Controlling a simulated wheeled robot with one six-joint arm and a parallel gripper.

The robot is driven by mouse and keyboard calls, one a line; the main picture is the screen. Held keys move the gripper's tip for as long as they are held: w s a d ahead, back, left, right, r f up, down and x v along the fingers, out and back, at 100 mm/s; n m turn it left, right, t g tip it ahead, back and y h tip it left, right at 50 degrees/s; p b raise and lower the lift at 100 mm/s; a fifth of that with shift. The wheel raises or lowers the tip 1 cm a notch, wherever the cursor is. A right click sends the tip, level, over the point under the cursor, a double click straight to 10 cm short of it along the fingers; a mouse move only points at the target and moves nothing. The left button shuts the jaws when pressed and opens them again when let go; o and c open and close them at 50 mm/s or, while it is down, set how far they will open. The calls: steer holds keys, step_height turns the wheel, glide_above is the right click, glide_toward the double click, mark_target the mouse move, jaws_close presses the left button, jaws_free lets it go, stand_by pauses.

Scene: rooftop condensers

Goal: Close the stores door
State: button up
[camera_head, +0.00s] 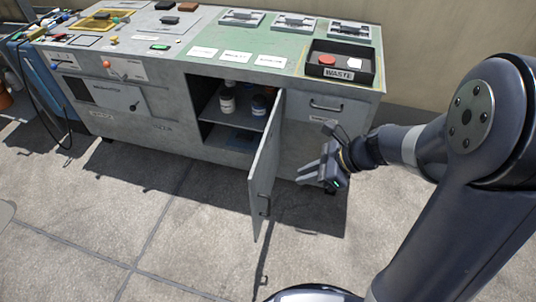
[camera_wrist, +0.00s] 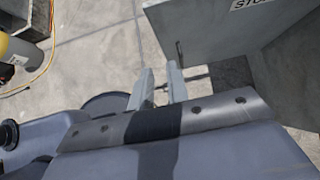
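The stores door (camera_head: 266,165) is a grey panel that stands wide open, swung out from the front of the cabinet toward me. Its dark bar handle (camera_head: 264,205) is near the lower free edge. My gripper (camera_head: 304,173) is right of the door, apart from it, with its fingers pointing left. In the wrist view the fingers of my gripper (camera_wrist: 161,80) are spread with nothing between them. The door (camera_wrist: 205,30) also shows there, beyond the fingertips, with the handle (camera_wrist: 180,52) at its edge and part of a label.
The cabinet (camera_head: 150,137) has an open compartment with several jars (camera_head: 227,101) on a shelf. A black waste tray (camera_head: 340,75) and grey fixtures stand on its top. A drawer (camera_head: 323,105) is right of the compartment. The paved floor (camera_head: 190,215) in front is clear.

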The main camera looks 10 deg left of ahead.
mark_target(254, 184)
steer(key=shift+w+a+f, duration=0.1)
steer(key=shift+a+f, duration=0.15)
steer(key=shift+c, duration=0.6)
steer(key=b+x, duration=0.3)
steer(key=x, duration=0.7)
steer(key=shift+d+b, duration=0.15)
steer(key=shift+b, duration=0.2)
jaws_close()
steer(key=shift+w+a+r, duration=0.1)
steer(key=shift+a+r, duration=0.05)
steer(key=shift+a, duration=0.8)
steer(key=shift+a+r, duration=0.15)
steer(key=shift+a, duration=0.75)
